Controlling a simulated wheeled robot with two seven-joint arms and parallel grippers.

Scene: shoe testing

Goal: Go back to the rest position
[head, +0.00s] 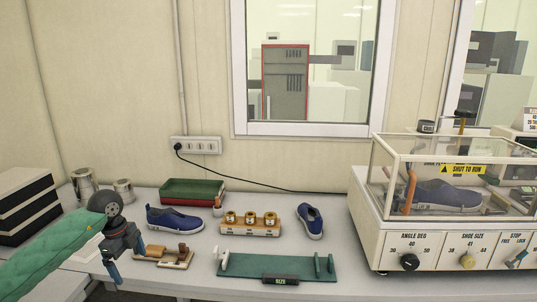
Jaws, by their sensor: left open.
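My left arm, in a green sleeve, comes in from the left edge of the head view. Its gripper (127,259) hangs over the left front part of the white table (205,280), fingers pointing down and apart. Nothing shows between the fingers. A small wooden block with a brown fitting (174,257) lies just right of the fingers; I cannot tell whether they touch. My right gripper is not in view.
Blue shoes (174,219) (310,221) stand beside a wooden rack of brass weights (250,229). A green sizing board (305,268) lies in front. A clear-covered tester (440,232) holding a shoe stands right. Metal cans (84,186) and dark boxes (25,205) are left.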

